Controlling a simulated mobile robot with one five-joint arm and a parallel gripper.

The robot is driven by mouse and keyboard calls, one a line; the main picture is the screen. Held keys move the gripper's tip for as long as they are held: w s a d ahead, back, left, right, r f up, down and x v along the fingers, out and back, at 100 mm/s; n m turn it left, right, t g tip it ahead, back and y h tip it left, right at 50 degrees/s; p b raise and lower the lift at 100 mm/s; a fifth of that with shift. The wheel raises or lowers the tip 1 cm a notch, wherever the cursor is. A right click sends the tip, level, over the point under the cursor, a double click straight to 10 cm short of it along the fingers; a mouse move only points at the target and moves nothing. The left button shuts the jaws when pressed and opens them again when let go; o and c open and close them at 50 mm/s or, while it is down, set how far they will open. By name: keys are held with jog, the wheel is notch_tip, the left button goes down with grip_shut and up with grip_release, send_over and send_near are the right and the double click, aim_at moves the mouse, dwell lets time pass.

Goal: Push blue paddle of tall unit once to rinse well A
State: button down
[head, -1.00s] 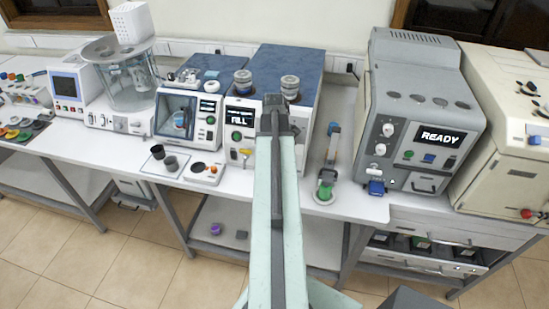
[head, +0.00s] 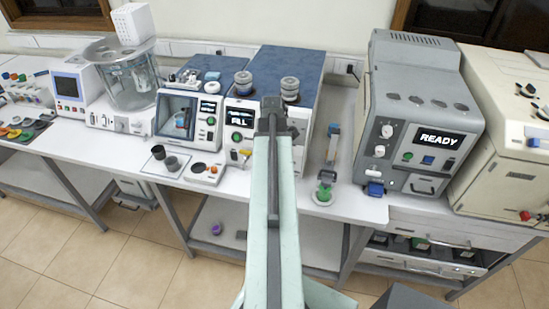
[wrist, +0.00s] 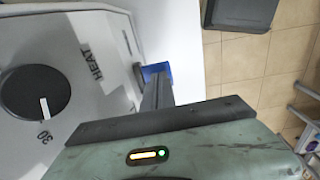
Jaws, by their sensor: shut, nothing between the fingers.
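The tall unit (head: 300,60) stands in the middle of the bench with a blue top and a lit FILL display. My arm covers the right of its front in the head view. In the wrist view a blue paddle (wrist: 153,68) shows beside a white panel with a black knob (wrist: 35,92) marked HEAT. My gripper (wrist: 157,80) is shut and empty. Its fingers overlap the paddle's lower part in that view; I cannot tell whether they touch it. The paddle is hidden behind my arm in the head view.
A grey unit reading READY (head: 420,110) stands to the right and has its own blue part (head: 375,188) low on its front. A green-based stand (head: 323,193) is between the units. A smaller unit (head: 190,112) and cups (head: 172,163) are left.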

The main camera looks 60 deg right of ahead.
jog(key=shift+r, duration=0.2)
jog(key=shift+r, duration=0.1)
jog(key=shift+r+p, duration=0.25)
jog(key=shift+p, duration=0.1)
notch_tip(320, 180, up, 13)
jog(key=p, duration=1.3)
jog(key=shift+r, duration=0.2)
dwell(0.4)
